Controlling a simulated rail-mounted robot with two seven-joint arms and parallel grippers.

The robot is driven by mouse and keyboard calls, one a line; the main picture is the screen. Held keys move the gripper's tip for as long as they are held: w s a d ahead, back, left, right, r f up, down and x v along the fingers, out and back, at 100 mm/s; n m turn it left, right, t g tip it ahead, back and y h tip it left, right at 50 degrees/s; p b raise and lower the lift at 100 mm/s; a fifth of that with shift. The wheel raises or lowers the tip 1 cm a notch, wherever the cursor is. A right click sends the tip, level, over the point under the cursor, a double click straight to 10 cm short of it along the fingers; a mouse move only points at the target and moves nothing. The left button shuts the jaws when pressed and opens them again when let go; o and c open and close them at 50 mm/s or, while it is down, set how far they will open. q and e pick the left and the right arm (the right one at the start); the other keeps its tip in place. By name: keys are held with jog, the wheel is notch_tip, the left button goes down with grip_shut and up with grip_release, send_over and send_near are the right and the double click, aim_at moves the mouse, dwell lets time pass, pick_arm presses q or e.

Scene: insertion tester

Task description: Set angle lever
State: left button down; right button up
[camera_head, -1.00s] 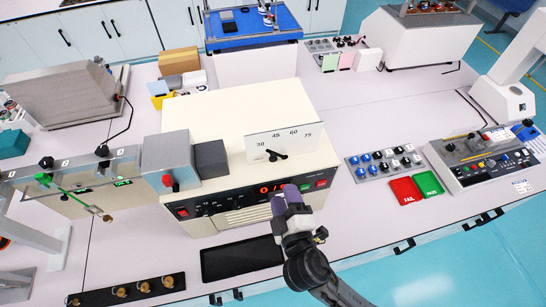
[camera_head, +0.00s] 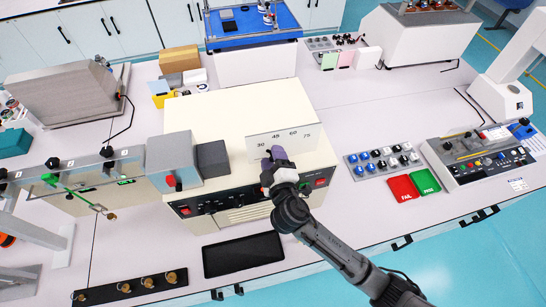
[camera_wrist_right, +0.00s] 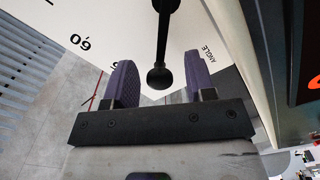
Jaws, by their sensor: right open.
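The angle lever (camera_wrist_right: 163,45) is a black rod with a round knob, seen in the right wrist view between my gripper's purple finger pads. My right gripper (camera_head: 277,163) is open around the lever, with a gap on both sides of the knob. In the head view the gripper covers the lever. The white angle scale (camera_head: 288,138), marked 30, 45, 60 and 75, stands upright on the cream tester (camera_head: 230,115). My left gripper is not in view.
A grey box (camera_head: 172,158) with a red button sits left of the scale. A black tray (camera_head: 243,254) lies in front of the tester. Red FAIL (camera_head: 403,188) and green PASS (camera_head: 425,181) pads and a knob panel (camera_head: 383,160) lie to the right.

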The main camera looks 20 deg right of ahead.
jog(key=c, duration=0.4)
grip_shut()
